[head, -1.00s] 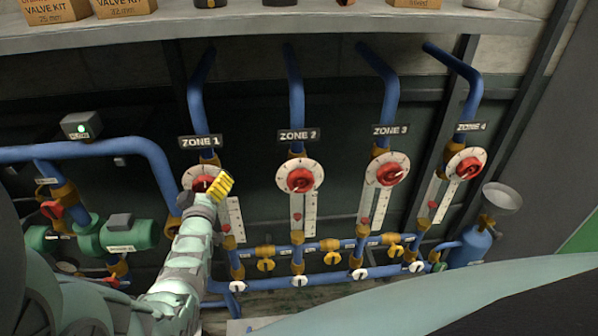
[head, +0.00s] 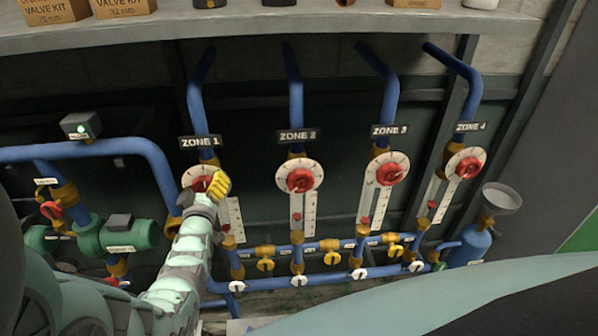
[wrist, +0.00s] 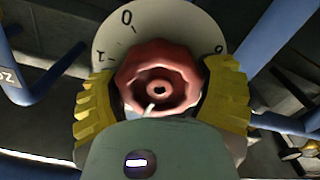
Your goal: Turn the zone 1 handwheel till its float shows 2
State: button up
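The red zone 1 handwheel (wrist: 158,78) sits in front of its pale numbered dial (wrist: 142,28). My gripper (wrist: 158,95) has its yellow ribbed fingers on opposite sides of the wheel, apparently pressed against its rim. In the head view my gripper (head: 214,187) covers part of the handwheel (head: 201,184), under the ZONE 1 sign (head: 200,142). The zone 1 float (head: 226,228) shows as a small red mark low on its white scale (head: 236,218), partly behind my wrist. Its reading is too small to tell.
The zone 2 handwheel (head: 300,180), zone 3 handwheel (head: 390,173) and zone 4 handwheel (head: 468,167) stand to the right. A shelf (head: 300,28) runs above the pipes. A green pump (head: 128,235) is at the left and a blue cylinder (head: 470,247) at the right.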

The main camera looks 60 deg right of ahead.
jog(key=shift+m+b, duration=0.3)
jog(key=shift+b, duration=0.25)
jog(key=m+b, duration=0.2)
jog(key=b, duration=0.1)
jog(key=shift+f, duration=0.2)
jog(key=m+b, duration=0.2)
jog(key=b, duration=0.1)
jog(key=shift+s, duration=0.15)
jog(key=shift+r+m+b, duration=0.1)
jog(key=shift+m+b, duration=1.7)
jog(key=shift+b, duration=0.1)
jog(key=o, duration=1.1)
jog(key=shift+d, duration=0.1)
jog(key=shift+r, duration=0.1)
